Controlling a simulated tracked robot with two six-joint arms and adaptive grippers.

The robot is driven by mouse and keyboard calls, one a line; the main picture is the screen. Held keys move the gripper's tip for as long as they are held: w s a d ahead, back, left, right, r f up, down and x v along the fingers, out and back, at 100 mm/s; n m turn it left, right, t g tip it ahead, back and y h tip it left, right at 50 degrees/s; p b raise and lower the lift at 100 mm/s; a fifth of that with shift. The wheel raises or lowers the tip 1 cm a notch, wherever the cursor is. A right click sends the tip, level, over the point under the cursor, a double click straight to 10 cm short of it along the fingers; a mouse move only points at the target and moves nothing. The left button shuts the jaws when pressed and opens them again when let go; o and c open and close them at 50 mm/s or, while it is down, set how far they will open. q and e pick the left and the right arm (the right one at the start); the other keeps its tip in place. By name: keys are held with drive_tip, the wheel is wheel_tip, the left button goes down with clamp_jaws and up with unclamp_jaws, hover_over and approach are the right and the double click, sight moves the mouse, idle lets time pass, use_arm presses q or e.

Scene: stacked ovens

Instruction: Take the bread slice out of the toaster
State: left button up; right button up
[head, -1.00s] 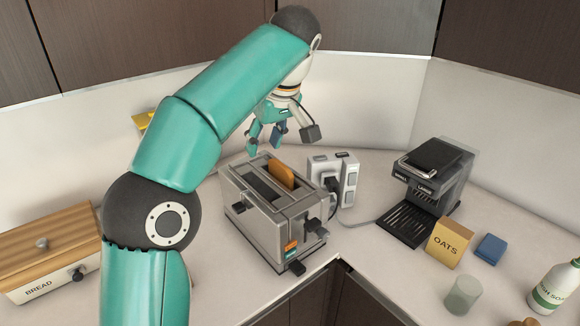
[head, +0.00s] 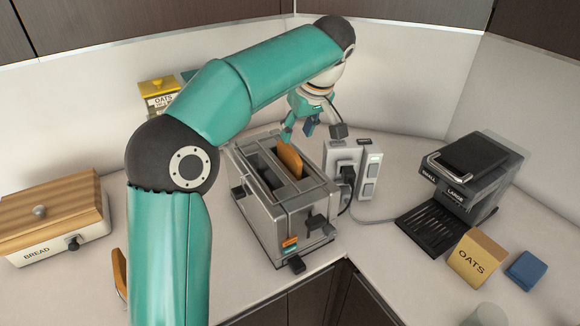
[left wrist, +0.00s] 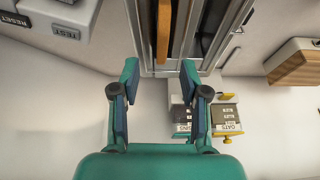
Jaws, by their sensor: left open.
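The silver toaster (head: 285,205) stands on the counter in the middle of the head view. A brown bread slice (head: 290,159) sticks up out of its rear right slot. In the left wrist view the slice (left wrist: 164,30) shows edge-on at the top, beyond my fingers and roughly in line with the gap between them. My left gripper (head: 297,134) is above and behind the toaster. It is open and empty, apart from the slice. In the left wrist view its two fingertips (left wrist: 158,75) are spread apart. My right gripper is not in view.
A white socket block (head: 356,172) with a plug stands right of the toaster. Beyond are a coffee machine (head: 465,190), an oats box (head: 477,257) and a blue block (head: 526,270). A bread box (head: 50,220) is at left. Yellow-lidded oats container (head: 158,92) stands behind my arm.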

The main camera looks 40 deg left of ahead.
sight(290, 147)
use_arm(q)
drive_tip(key=shift+p+x, duration=0.45)
drive_tip(key=shift+x, duration=3.35)
drive_tip(key=shift+a+r, duration=0.1)
drive_tip(key=shift+a, duration=0.1)
clamp_jaws()
